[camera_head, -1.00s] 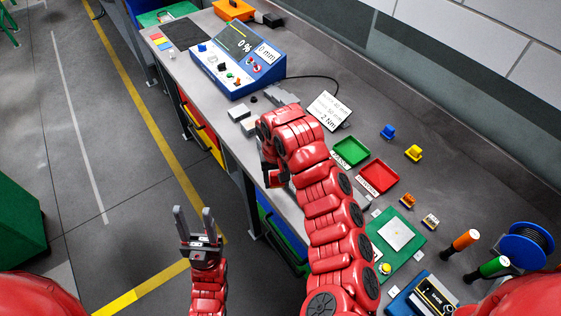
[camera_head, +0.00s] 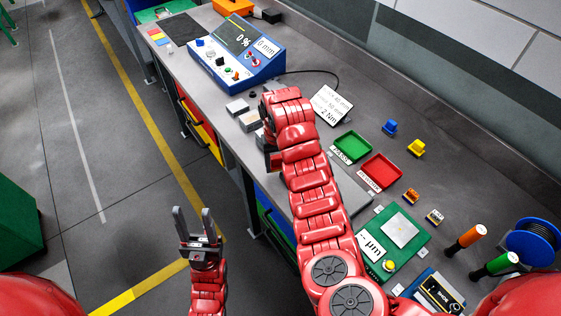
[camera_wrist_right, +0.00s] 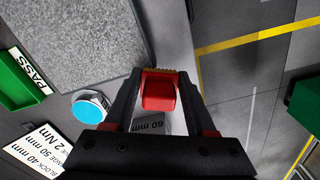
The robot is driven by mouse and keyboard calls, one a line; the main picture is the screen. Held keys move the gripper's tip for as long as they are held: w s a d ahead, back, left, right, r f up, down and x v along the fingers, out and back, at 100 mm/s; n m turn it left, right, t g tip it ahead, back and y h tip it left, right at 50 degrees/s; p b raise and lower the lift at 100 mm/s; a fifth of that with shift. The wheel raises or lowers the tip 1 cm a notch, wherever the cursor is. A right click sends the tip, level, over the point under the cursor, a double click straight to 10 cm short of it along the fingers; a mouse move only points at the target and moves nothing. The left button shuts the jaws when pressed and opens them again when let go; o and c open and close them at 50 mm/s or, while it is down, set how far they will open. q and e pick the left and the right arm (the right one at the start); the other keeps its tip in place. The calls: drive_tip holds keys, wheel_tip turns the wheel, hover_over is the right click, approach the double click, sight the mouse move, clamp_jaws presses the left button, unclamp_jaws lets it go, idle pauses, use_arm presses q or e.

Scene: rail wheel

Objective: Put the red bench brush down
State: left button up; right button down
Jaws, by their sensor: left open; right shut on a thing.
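The red bench brush (camera_wrist_right: 158,96) shows in the right wrist view as a red block with a strip of yellowish bristles at its far end. My right gripper (camera_wrist_right: 160,78) is shut on it, one finger on each side. The brush is over the bench close to the front edge; I cannot tell if it touches the top. My left gripper (camera_head: 198,234) is open and empty, over the floor in front of the bench.
The bench (camera_head: 455,190) holds a blue control box (camera_head: 238,55), grey blocks (camera_head: 237,107), a green tray (camera_head: 352,147) and a red tray (camera_head: 380,171). A block marked 60 mm (camera_wrist_right: 152,124) lies beneath the gripper. A grey mat (camera_wrist_right: 90,40) has clear room.

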drive_tip(key=w, duration=0.1)
drive_tip(key=w+b, duration=0.2)
drive_tip(key=shift+w+d+f, duration=0.25)
drive_tip(key=shift+d, duration=0.05)
drive_tip(key=shift+w+b, duration=0.4)
drive_tip(key=shift+w, duration=0.15)
drive_tip(key=shift+w+d+f, duration=0.1)
drive_tip(key=shift+w+d, duration=0.05)
drive_tip(key=shift+w, duration=0.2)
wheel_tip(320, 180, down, 2)
drive_tip(key=shift+w+f+p, duration=0.15)
drive_tip(key=shift+f+p, duration=0.1)
drive_tip(key=shift+p, duration=0.2)
drive_tip(key=shift+f, duration=0.4)
drive_tip(key=shift+f, duration=0.15)
